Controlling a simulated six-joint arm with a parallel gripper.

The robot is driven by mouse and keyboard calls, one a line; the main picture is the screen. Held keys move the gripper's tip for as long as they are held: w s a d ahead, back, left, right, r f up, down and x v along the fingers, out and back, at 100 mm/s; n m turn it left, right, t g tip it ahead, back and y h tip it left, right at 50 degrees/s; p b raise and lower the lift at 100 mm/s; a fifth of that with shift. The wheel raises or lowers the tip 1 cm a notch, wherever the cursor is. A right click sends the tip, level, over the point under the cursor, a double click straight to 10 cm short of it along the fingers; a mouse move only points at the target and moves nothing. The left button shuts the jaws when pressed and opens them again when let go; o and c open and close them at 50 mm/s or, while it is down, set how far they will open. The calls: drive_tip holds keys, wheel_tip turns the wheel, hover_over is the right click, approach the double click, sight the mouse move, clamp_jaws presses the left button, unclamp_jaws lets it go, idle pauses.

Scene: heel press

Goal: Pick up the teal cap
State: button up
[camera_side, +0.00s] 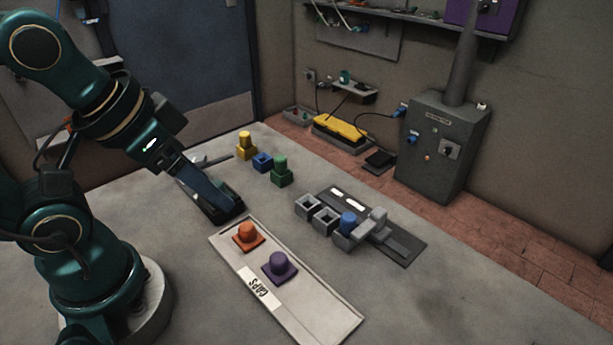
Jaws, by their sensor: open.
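I cannot make out a clearly teal cap on the table. The nearest in colour is a green cap (280,162) seated on a green block at the back of the table. A blue cap (348,219) sits in the grey fixture to the right. An orange cap (247,231) and a purple cap (279,263) stand on the pale tray (328,312) marked CAPS. My gripper (221,190) is open, low over the table behind the tray's left end and left of the green block. Its fingers are dark and partly hidden, and I see nothing between them.
A yellow cap (245,138) on its block and an open blue block (262,162) stand beside the green one. The fixture has two empty grey sockets (315,212) on a dark plate (405,246). The table's right front is clear.

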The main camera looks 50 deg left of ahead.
drive_tip(key=r, duration=0.1)
wheel_tip(320, 180, up, 4)
drive_tip(key=m+t+y, duration=0.2)
drive_tip(key=m+y, duration=0.9)
drive_tip(key=m, duration=1.4)
hover_over(216, 184)
drive_tip(key=s+d, duration=0.3)
drive_tip(key=d, duration=0.1)
drive_tip(key=f, duration=1.5)
drive_tip(key=shift+w+a, duration=0.1)
drive_tip(key=shift+a, duration=0.1)
drive_tip(key=shift+f, duration=0.4)
drive_tip(key=shift+x, duration=2.55)
